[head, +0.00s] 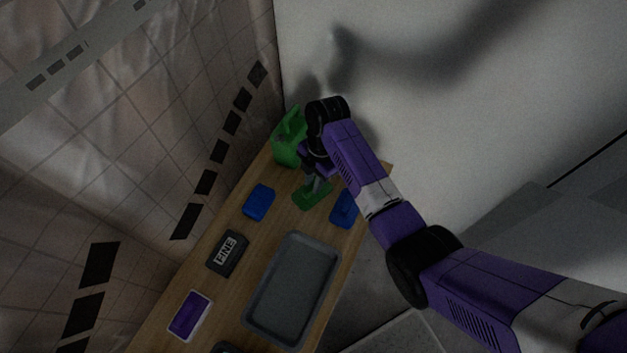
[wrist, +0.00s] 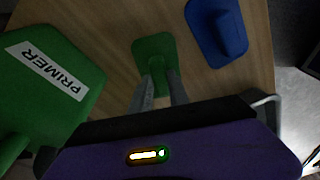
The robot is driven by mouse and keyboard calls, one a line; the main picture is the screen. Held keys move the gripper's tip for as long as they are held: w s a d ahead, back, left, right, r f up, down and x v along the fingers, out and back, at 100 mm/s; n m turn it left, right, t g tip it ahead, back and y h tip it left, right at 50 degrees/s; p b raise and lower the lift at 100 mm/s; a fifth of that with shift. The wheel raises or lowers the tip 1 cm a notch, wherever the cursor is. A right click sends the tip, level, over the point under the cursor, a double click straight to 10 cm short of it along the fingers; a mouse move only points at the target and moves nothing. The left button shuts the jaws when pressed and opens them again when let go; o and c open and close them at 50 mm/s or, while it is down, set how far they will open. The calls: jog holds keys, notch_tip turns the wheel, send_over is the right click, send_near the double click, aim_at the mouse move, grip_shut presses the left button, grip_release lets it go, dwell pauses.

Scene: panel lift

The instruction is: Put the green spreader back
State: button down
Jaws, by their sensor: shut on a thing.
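The green spreader (head: 309,197) has a flat green plate and is at the far part of the wooden table. In the wrist view its plate (wrist: 154,50) shows just past my fingertips. My gripper (head: 318,185) points down over it and is shut on its upright part. It also shows in the wrist view (wrist: 160,88), with one finger on each side of that part. I cannot tell whether the plate touches the table.
A green primer can (head: 288,150) stands close by at the far end. A dark box marked FINE (head: 228,254), a purple pad in a white tray (head: 206,313) and a grey tray (head: 249,327) are nearer.

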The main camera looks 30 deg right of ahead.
jog(key=c, duration=1.3)
grip_release()
jog(key=shift+f, duration=0.1)
jog(key=shift+o, duration=0.2)
notch_tip(320, 180, up, 12)
jog(key=d, duration=0.1)
jog(key=shift+w+d, duration=0.25)
jog(key=shift+d, duration=0.15)
